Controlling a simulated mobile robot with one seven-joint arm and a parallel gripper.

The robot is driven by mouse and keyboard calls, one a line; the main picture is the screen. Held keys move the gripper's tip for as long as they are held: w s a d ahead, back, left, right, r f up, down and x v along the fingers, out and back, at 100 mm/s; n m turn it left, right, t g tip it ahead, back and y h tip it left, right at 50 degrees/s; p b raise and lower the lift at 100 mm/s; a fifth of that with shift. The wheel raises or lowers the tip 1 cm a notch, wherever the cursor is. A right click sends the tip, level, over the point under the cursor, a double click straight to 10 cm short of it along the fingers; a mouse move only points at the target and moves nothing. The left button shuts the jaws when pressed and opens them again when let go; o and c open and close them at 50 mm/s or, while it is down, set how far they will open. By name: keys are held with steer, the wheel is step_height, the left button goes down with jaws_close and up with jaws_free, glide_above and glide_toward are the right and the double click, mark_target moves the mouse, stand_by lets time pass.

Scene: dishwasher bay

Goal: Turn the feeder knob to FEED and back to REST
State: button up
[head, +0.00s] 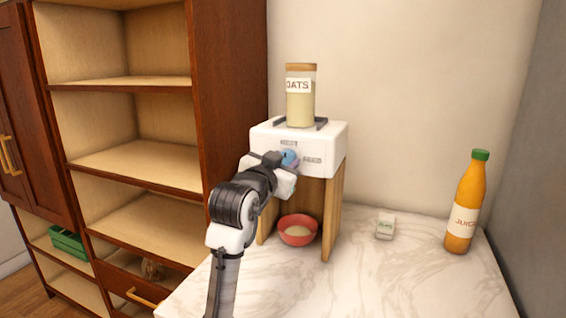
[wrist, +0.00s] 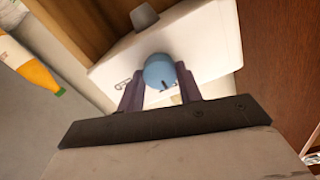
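The feeder is a white box (head: 325,143) on wooden legs, with a REST label above its knob and a FEED label to the right. The round blue knob (head: 289,157) is partly hidden by my gripper (head: 284,167) in the head view. In the wrist view, the knob (wrist: 158,70) sits between the two dark fingertips of my gripper (wrist: 160,79), which appear to press on both sides of it. Its dark pointer mark faces the REST side. A jar of oats (head: 300,103) stands on top of the feeder. A red bowl (head: 298,241) with pale contents sits below.
An orange juice bottle (head: 463,205) and a small white labelled item (head: 385,226) stand on the marble counter (head: 390,280) to the right. A wooden shelf unit (head: 228,100) stands close on the left. The counter's front right is clear.

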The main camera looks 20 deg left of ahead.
steer(key=c, duration=0.3)
steer(key=shift+c, duration=0.2)
steer(key=shift+f, duration=0.1)
steer(key=m+b, duration=0.2)
steer(key=m, duration=0.1)
steer(key=shift+f, duration=0.1)
steer(key=m+b, duration=0.3)
steer(key=m, duration=0.2)
steer(key=shift+b, duration=0.3)
steer(key=m+b, duration=0.2)
steer(key=m, duration=0.2)
steer(key=shift+m, duration=0.4)
steer(key=shift+m+b, duration=0.85)
steer(key=shift+m, duration=1.75)
